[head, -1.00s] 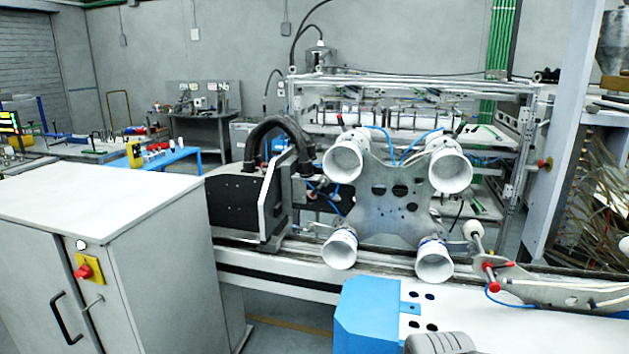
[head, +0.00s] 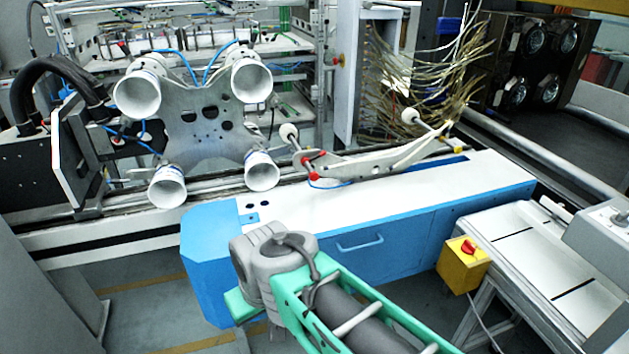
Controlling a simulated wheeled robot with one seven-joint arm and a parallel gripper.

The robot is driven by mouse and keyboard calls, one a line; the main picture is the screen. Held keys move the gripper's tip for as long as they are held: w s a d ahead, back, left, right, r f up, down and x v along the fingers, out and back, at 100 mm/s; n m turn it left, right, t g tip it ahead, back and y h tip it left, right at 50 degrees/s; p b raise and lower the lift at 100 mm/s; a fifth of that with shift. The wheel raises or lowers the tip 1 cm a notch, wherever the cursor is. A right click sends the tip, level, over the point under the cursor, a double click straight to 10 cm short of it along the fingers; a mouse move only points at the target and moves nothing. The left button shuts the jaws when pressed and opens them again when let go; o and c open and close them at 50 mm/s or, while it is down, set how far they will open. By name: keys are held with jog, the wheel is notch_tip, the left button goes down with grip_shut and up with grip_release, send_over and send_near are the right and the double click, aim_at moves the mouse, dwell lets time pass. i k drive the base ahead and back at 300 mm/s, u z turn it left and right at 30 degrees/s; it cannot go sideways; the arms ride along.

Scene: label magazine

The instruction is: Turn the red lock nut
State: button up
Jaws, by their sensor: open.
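A red lock nut with short arms (head: 307,161) sits on the label magazine's metal bracket (head: 350,168), just right of centre in the head view. It is beside a rod that carries a white roller (head: 289,132). The red parts are small, so their exact turn cannot be told. My green and grey arm comes in from the bottom, with a grey joint near the blue cabinet's front, in front of and below the nut. No gripper fingers show, and nothing of my arm touches the nut.
The bracket stands on a white-topped blue cabinet (head: 363,243). A metal plate with several white cups (head: 203,138) is at its left. A second white roller (head: 410,116) is farther right. A yellow box with a red button (head: 462,264) and a conveyor (head: 530,250) stand at the right.

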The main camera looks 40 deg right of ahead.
aim_at(324, 152)
jog(key=k, duration=0.5)
jog(key=z, duration=0.9)
jog(key=i, duration=0.7)
jog(key=u, duration=1.4)
jog(key=i, duration=0.5)
